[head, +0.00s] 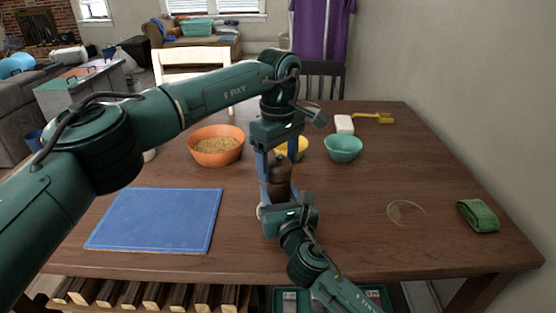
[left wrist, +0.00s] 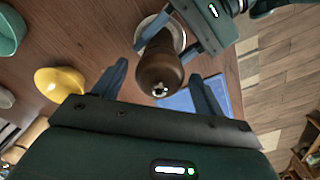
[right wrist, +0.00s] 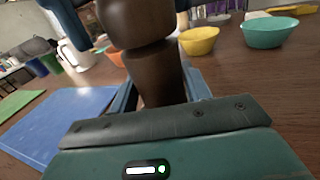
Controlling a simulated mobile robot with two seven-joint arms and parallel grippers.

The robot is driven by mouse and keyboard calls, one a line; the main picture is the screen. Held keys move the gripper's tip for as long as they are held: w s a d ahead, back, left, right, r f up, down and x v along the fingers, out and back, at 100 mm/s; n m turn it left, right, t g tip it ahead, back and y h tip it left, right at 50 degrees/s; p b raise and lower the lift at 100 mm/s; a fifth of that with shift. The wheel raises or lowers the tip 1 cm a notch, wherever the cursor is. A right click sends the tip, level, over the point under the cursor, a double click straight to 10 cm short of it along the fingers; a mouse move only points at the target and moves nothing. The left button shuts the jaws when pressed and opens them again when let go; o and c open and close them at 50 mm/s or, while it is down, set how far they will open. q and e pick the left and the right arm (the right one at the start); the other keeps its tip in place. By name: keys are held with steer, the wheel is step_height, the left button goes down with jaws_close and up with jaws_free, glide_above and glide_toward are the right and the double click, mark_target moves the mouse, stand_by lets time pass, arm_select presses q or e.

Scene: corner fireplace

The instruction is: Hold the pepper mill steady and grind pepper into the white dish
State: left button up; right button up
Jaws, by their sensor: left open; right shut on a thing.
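The dark brown pepper mill (head: 279,181) stands upright over the table; its top with a small metal knob shows in the left wrist view (left wrist: 160,70). My right gripper (right wrist: 160,95) is shut on the mill's lower body. My left gripper (left wrist: 158,85) is open above the mill, its fingers on either side of the top and apart from it. The white dish (left wrist: 162,32) lies at the mill's foot, mostly hidden by the mill and my right gripper; in the head view only a sliver of its rim shows (head: 260,211).
A blue mat (head: 155,220) lies at left. An orange bowl (head: 216,146), a yellow bowl (head: 302,147) and a teal bowl (head: 343,148) stand behind. A green cloth (head: 479,215) and a clear round item (head: 406,213) lie right. A yellow-handled brush (head: 372,118) is at the back.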

mark_target(278, 160)
arm_select(q)
step_height(278, 160, up, 12)
stand_by(0.4)
arm_select(e)
steer(key=o, duration=1.2)
steer(key=o, duration=0.6)
steer(key=shift+c, duration=0.2)
